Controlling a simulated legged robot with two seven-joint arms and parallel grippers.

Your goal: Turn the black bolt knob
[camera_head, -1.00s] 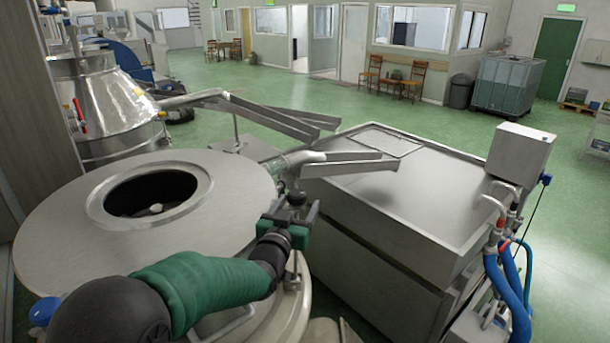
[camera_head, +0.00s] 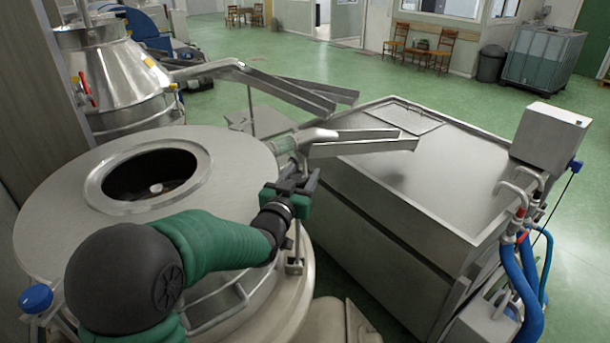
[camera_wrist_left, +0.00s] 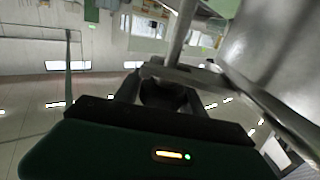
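The black bolt knob (camera_wrist_left: 163,95) is a dark round shape between the two fingers of my left gripper (camera_wrist_left: 160,90) in the wrist view. The fingers stand close on both sides of it, but I cannot tell if they press on it. In the head view, my left gripper (camera_head: 297,184) is beside the round machine's right rim, at the top of a thin upright rod (camera_head: 297,242). The knob is dark against the dark fingers there and hard to separate from them. My right gripper is out of view.
The round steel machine (camera_head: 233,160) with a wide open hole (camera_head: 150,176) fills the left. Steel spouts (camera_head: 360,147) reach over a large steel cabinet (camera_head: 455,165) on the right. Blue hoses (camera_head: 522,290) hang at the cabinet's near right corner.

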